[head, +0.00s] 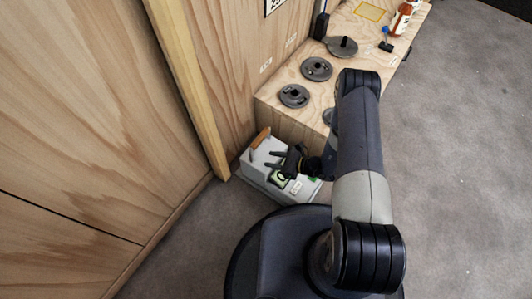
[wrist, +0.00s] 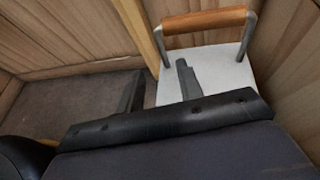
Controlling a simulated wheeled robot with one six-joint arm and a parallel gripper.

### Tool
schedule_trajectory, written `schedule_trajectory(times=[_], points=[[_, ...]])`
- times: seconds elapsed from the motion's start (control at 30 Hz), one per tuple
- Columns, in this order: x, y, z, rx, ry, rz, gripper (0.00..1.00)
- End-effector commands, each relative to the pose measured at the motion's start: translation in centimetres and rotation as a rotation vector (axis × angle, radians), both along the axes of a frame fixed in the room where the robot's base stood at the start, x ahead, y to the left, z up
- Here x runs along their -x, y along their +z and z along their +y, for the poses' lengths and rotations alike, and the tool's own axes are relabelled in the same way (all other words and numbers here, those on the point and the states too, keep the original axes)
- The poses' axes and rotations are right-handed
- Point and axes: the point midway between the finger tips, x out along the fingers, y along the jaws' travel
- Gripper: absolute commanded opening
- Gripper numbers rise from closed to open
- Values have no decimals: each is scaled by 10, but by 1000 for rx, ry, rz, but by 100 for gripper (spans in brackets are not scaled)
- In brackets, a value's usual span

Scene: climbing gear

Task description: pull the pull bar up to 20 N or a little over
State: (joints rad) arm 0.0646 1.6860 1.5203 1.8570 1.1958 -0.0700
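The pull bar is an orange-brown wooden handle (head: 260,138) on the left end of a pale grey box (head: 252,172) on the floor. In the wrist view the pull bar (wrist: 203,20) spans two grey side brackets above a white top plate (wrist: 215,68). My gripper (head: 272,159) is over the box, with its fingers pointing towards the bar. In the wrist view my gripper (wrist: 160,70) is open and empty, its fingertips apart from the bar. A small green-edged display (head: 279,178) on the box seems to show 0; my gripper partly covers the box.
A wooden bench (head: 285,123) behind the box holds several dark weight discs (head: 316,69), a bottle (head: 403,18) and a blue-topped item (head: 386,40). A plywood wall (head: 90,110) and a timber post (head: 190,85) stand close on the left. Grey floor (head: 460,150) is clear on the right.

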Motion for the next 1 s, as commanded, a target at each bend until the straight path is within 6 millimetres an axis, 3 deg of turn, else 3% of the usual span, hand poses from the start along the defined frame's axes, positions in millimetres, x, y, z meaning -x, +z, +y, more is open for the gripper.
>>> schedule_trajectory(times=[0.23,0.7,1.0], points=[[-5,-11,14,-1,-10,2,35],[-28,-41,81,0,-7,1,35],[-33,-45,94,-1,-11,3,35]])
